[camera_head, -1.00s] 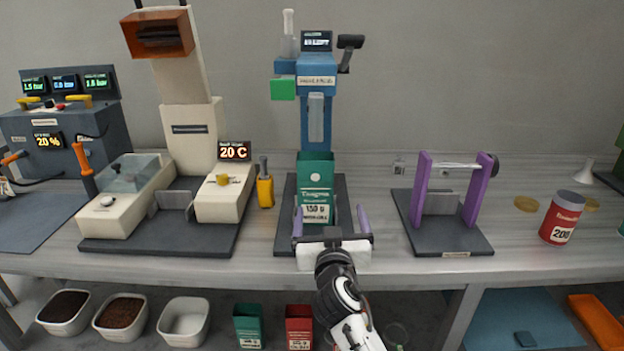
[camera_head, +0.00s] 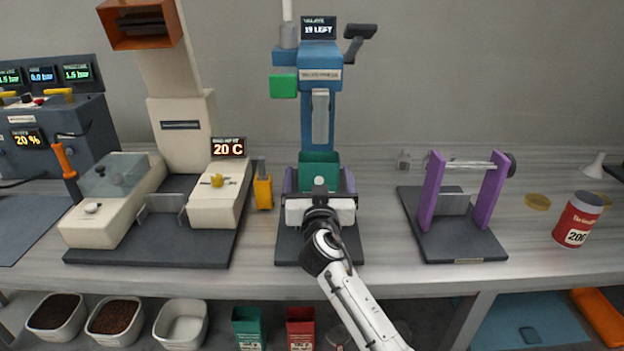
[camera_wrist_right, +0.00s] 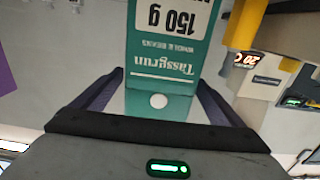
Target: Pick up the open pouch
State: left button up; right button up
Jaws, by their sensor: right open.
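The open pouch (camera_head: 319,160) is green and stands upright on the dark base of the blue machine, its open top facing up. In the right wrist view the pouch (camera_wrist_right: 168,50) shows a white label reading 150 g. My right gripper (camera_head: 319,185) is open, with a purple finger on either side of the pouch. In the right wrist view the fingers of the right gripper (camera_wrist_right: 158,98) flank the pouch with a gap at each side. The gripper body hides the pouch's lower part in the head view. My left gripper is not in view.
The blue machine (camera_head: 320,110) rises right behind the pouch. A yellow-handled tool (camera_head: 263,190) stands to the left, beside the cream sealing machine (camera_head: 215,200). A purple-post stand (camera_head: 432,195) and a red can (camera_head: 578,220) are to the right. Bench space between the machine and stand is clear.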

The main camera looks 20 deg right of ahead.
jog(key=shift+w+d, duration=0.1)
jog(key=shift+w, duration=0.05)
jog(key=c, duration=0.9)
jog(key=shift+r, duration=0.1)
